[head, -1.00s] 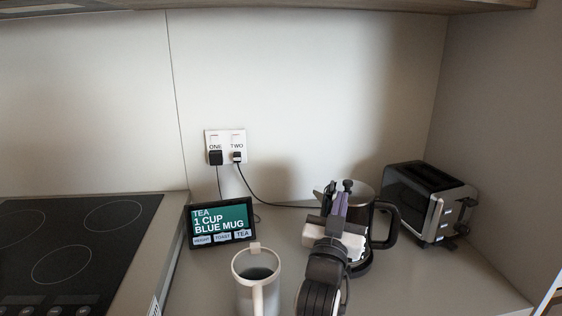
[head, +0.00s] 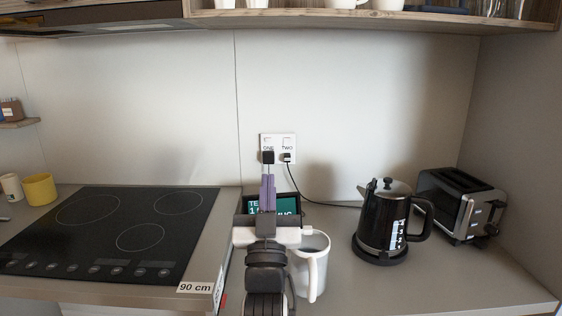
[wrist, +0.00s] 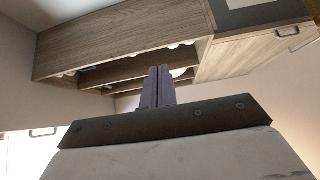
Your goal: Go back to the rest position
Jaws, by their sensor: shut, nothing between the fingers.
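My gripper (head: 268,190) is raised in front of the counter in the head view, its purple fingers together and empty. It covers part of the small display (head: 288,207) and stands just left of the white mug (head: 313,268). In the wrist view my gripper's fingers (wrist: 158,88) point up toward the wooden cabinets, closed with nothing between them. The black kettle (head: 375,222) stands on its base to the right, apart from my gripper.
A toaster (head: 462,205) stands right of the kettle. A black cooktop (head: 110,235) lies at left, with a yellow mug (head: 39,189) beyond it. Two plugs sit in the wall socket (head: 278,148). A wooden shelf (head: 400,22) hangs overhead.

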